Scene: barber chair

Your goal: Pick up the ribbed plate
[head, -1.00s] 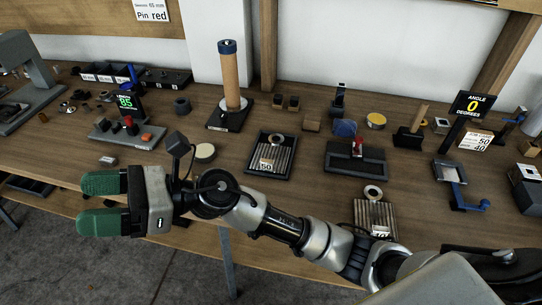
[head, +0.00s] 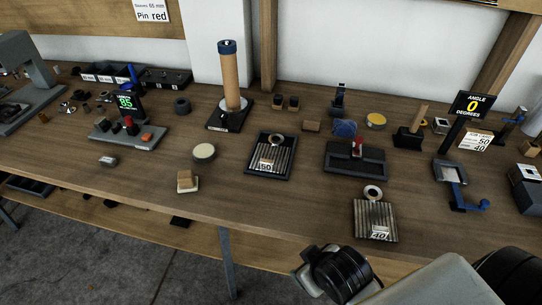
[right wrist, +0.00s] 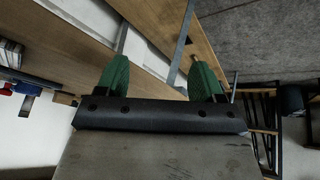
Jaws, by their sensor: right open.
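Two ribbed plates show in the head view. One ribbed metal plate (head: 368,216), labelled 40, lies near the table's front edge, with a round ring (head: 372,192) at its back end. The other ribbed plate (head: 283,157), labelled 50, lies in a dark tray (head: 251,170) farther back, also with a ring (head: 278,139) at its back end. My right gripper (right wrist: 160,78) is open and empty in the right wrist view, its green fingers apart, away from both plates. It is outside the head view, where only part of my arm shows at the bottom right. My left gripper is not in view.
A dark fixture with a red knob (head: 358,149) stands behind the 40 plate. A blue-handled crank device (head: 451,174) is to its right. A small block (head: 187,182) and a round disc (head: 204,152) lie to the left. The front table strip between is clear.

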